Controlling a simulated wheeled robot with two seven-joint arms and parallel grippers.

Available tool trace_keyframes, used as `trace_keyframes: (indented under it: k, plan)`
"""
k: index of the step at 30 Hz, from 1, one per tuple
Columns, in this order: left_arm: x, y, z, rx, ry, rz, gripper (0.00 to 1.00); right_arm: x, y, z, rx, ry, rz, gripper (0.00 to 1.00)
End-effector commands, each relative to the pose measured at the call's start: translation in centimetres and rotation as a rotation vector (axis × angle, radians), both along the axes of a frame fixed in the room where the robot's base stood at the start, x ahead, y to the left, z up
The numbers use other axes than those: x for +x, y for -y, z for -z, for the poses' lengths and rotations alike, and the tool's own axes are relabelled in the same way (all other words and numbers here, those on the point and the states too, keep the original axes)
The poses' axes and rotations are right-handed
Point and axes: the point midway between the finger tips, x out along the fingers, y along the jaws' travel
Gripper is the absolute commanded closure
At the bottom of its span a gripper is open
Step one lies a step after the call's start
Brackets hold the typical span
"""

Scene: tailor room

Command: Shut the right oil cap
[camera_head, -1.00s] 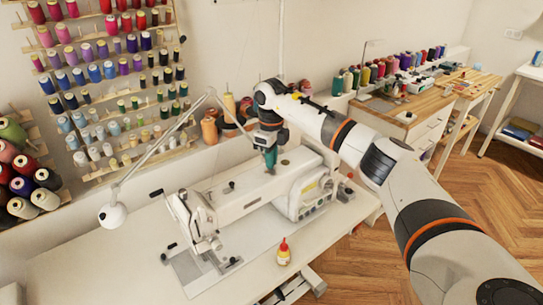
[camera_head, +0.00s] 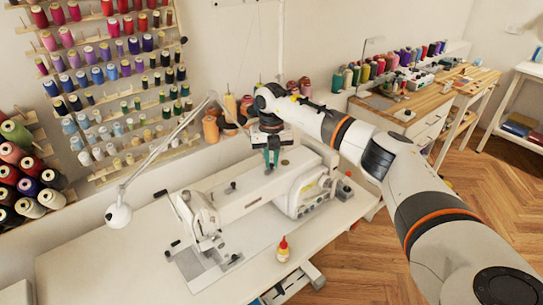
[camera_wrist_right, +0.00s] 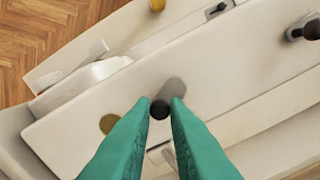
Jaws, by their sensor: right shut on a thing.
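A white sewing machine (camera_head: 245,197) stands on the table, and my right gripper (camera_head: 272,165) points down at the top of its arm. In the right wrist view, the green fingertips (camera_wrist_right: 166,103) are close together around a small dark round piece (camera_wrist_right: 160,109). A grey disc-like shape (camera_wrist_right: 173,87) shows just beyond it; I cannot tell whether these are one cap. A brass-coloured round piece (camera_wrist_right: 109,123) lies left of the fingers on the machine top. It also shows right of the fingers in the head view (camera_head: 284,162). My left gripper is not in view.
A small oil bottle (camera_head: 282,252) with a red tip stands on the white table (camera_head: 110,262) in front of the machine. A lamp (camera_head: 119,215) reaches over the left side. Thread spools (camera_head: 88,122) fill the wall rack. The table's front left is clear.

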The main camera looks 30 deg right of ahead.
Motion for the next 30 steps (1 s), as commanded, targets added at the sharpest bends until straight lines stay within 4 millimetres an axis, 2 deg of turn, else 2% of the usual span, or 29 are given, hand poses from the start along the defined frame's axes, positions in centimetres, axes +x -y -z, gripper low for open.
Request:
trace_keyframes:
  k: [6,13,30]
  plan:
    - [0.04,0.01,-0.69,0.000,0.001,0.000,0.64,0.09,0.04,-0.23,0.000,0.005,0.156,1.00]
    - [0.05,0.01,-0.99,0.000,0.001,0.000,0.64,0.12,0.05,-0.22,0.000,0.006,0.260,1.00]
    - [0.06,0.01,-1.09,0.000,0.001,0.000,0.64,0.14,0.07,-0.20,0.000,0.007,0.309,1.00]
